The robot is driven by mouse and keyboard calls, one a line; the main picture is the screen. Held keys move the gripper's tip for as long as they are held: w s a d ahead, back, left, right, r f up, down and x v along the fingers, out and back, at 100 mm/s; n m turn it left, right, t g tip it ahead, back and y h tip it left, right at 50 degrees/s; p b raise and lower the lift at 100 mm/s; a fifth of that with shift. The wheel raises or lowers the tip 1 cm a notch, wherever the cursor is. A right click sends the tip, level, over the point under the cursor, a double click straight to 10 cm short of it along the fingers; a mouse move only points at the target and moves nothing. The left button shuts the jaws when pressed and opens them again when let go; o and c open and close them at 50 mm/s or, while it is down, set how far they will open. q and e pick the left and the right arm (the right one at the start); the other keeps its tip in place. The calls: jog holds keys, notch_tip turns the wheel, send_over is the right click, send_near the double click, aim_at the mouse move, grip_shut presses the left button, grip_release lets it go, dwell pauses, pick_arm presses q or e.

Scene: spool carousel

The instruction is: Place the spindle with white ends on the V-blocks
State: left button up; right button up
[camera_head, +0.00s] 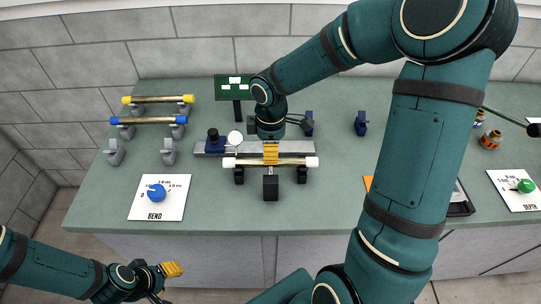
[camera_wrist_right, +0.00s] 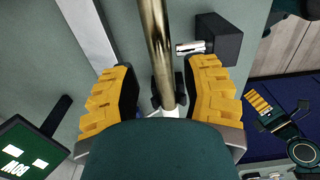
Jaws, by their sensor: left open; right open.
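The spindle with white ends (camera_head: 290,161) is a brass rod lying level across the two black V-blocks (camera_head: 239,175) (camera_head: 302,175), and it appears to rest in them. My right gripper (camera_head: 271,155) is above its middle. In the right wrist view the rod (camera_wrist_right: 157,45) runs between the open yellow fingers of my right gripper (camera_wrist_right: 165,95), with a gap on each side. One V-block (camera_wrist_right: 156,98) shows under the rod there. My left gripper (camera_head: 172,269) is open and empty, off the table's front edge at lower left.
Yellow-ended (camera_head: 158,99) and blue-ended (camera_head: 150,120) spindles lie on grey supports at back left. A dial gauge (camera_head: 235,139) stands close behind the spindle's left end. A black block (camera_head: 271,187) sits in front. The BEND dial card (camera_head: 160,197) is at front left.

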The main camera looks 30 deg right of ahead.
pick_arm(q)
jog(key=shift+w+r+p, duration=0.2)
jog(key=shift+r+p, duration=0.3)
jog(key=shift+r, duration=0.15)
pick_arm(e)
notch_tip(320, 180, up, 8)
jog(key=shift+f, duration=0.25)
